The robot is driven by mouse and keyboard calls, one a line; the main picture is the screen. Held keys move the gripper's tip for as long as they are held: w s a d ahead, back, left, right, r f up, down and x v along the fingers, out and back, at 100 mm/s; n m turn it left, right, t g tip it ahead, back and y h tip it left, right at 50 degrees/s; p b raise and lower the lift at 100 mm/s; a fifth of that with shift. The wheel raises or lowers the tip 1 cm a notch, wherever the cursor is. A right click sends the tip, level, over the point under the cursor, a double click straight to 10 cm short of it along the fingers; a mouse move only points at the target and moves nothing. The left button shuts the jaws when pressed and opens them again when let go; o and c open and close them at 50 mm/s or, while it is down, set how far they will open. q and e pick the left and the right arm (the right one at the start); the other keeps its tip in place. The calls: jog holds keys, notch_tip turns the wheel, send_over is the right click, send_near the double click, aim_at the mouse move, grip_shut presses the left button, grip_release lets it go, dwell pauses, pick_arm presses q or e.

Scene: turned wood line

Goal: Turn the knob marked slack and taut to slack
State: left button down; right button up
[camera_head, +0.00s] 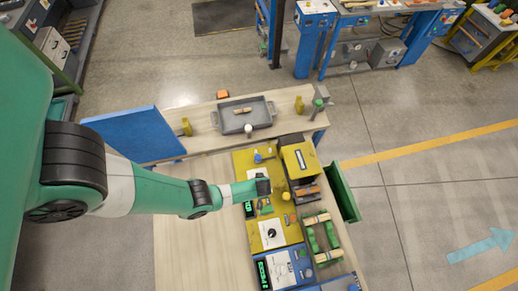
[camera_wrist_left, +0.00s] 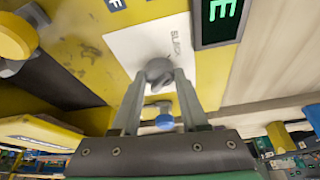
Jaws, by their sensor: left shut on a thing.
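The grey round knob (camera_wrist_left: 160,71) sits on a white card (camera_wrist_left: 122,48) on a yellow panel in the left wrist view. Printed letters on the card read like "SLACK", upside down and partly unclear. My left gripper (camera_wrist_left: 160,82) is shut on the knob, a finger on each side. The knob's pointer and the taut mark cannot be made out. In the head view my left gripper (camera_head: 264,187) is over the yellow panel (camera_head: 242,162) and hides the knob. My right gripper is not in view.
A dark display (camera_wrist_left: 218,20) with a green letter lies beside the card. A white plate with a dark knob (camera_head: 271,233) is nearer on the panel. A yellow box (camera_head: 299,158) and a green rack with wooden pieces (camera_head: 311,238) stand to the right. A grey tray (camera_head: 233,117) is behind.

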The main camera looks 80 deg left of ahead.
pick_arm(q)
jog(key=shift+n, duration=0.4)
jog(key=shift+c, duration=2.2)
grip_release()
jog(key=shift+r, duration=0.15)
